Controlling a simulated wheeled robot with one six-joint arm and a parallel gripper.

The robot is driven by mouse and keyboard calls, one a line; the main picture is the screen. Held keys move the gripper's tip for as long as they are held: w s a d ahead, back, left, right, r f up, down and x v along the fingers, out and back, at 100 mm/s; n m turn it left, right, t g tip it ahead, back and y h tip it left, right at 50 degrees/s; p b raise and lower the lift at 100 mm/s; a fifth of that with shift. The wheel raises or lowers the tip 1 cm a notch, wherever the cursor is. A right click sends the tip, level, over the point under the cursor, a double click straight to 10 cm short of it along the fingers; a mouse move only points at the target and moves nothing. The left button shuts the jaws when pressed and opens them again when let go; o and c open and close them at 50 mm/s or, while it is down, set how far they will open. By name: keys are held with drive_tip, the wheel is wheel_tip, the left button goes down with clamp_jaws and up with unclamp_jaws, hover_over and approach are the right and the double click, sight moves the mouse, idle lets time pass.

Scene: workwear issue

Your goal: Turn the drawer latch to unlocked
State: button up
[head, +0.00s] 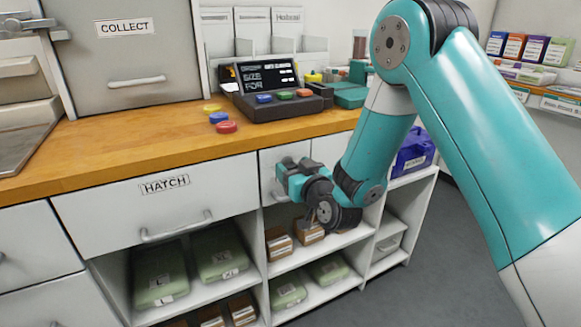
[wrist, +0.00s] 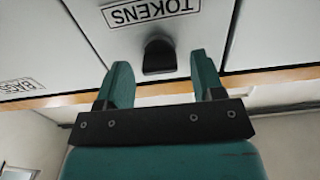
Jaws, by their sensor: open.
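A small white drawer labelled TOKENS (wrist: 152,12) fills the middle of the wrist view, its label upside down. The dark latch (wrist: 159,55) sits on the drawer front, close to the label. My gripper (wrist: 160,76) is open, with one teal finger on each side of the latch in this view and clear gaps between. I cannot tell how deep the fingertips reach around it. In the head view my gripper (head: 290,173) is at the drawer front under the counter. The gripper and wrist hide much of that drawer there, and the latch's turn position is unclear.
The wooden counter (head: 120,141) juts out above the drawers. The HATCH drawer (head: 150,205) with its bar handle is on the left. Open shelves with cartons (head: 277,243) and green packs (head: 222,252) lie below. A dark console (head: 270,92) and coloured discs (head: 226,127) are on the counter.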

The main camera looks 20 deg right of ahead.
drive_tip(key=shift+c, duration=0.4)
drive_tip(key=c, duration=0.9)
drive_tip(key=shift+o, duration=0.2)
drive_tip(key=shift+m, duration=0.3)
drive_tip(key=m, duration=0.3)
drive_tip(key=shift+d+f+m+b, duration=0.1)
drive_tip(key=shift+m+b, duration=0.2)
drive_tip(key=shift+b, duration=0.1)
drive_tip(key=m, duration=0.4)
drive_tip(key=shift+m, duration=0.3)
drive_tip(key=m, duration=0.4)
drive_tip(key=shift+d+b, duration=0.1)
drive_tip(key=shift+b, duration=0.25)
drive_tip(key=m, duration=0.5)
drive_tip(key=shift+f, duration=0.1)
